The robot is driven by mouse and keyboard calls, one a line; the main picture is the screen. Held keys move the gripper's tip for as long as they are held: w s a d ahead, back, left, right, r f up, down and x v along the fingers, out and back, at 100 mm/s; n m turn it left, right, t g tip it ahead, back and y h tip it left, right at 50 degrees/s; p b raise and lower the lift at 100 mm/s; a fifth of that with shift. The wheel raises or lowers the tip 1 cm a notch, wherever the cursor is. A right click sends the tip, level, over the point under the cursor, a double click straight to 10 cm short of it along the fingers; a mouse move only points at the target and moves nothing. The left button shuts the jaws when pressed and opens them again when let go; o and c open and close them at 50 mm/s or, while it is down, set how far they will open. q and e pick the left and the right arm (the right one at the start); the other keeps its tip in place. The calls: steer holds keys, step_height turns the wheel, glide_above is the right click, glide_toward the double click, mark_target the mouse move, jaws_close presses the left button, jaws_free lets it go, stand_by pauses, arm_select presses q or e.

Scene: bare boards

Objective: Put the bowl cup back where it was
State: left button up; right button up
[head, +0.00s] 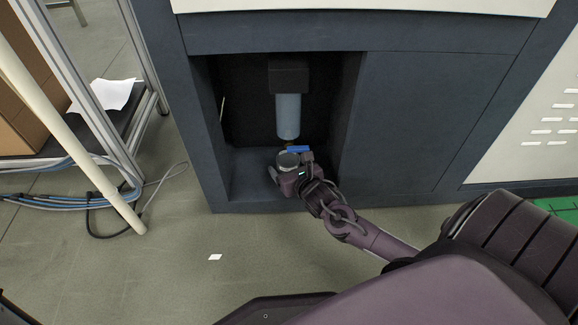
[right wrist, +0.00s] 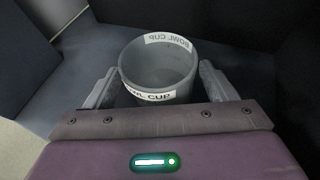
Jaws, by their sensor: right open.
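The bowl cup (right wrist: 158,65) is a grey round cup with white "BOWL CUP" labels, standing on the floor of a dark cabinet recess. In the head view the cup (head: 288,160) sits below a hanging blue cylinder (head: 288,116). My right gripper (right wrist: 160,88) is open, with one finger on each side of the cup. Small gaps seem to show between fingers and cup. In the head view my right gripper (head: 289,168) reaches into the recess from the lower right and partly hides the cup. The cup looks empty. My left gripper is not in view.
The recess walls (head: 350,100) stand close on both sides of the right gripper. A pale pole (head: 70,120), cables (head: 60,203) and a metal-framed rack are at left. The floor in front is mostly clear.

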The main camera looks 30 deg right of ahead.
steer(key=p+v, duration=0.7)
steer(key=v, duration=0.4)
steer(key=shift+s, duration=0.3)
steer(key=shift+a, duration=0.1)
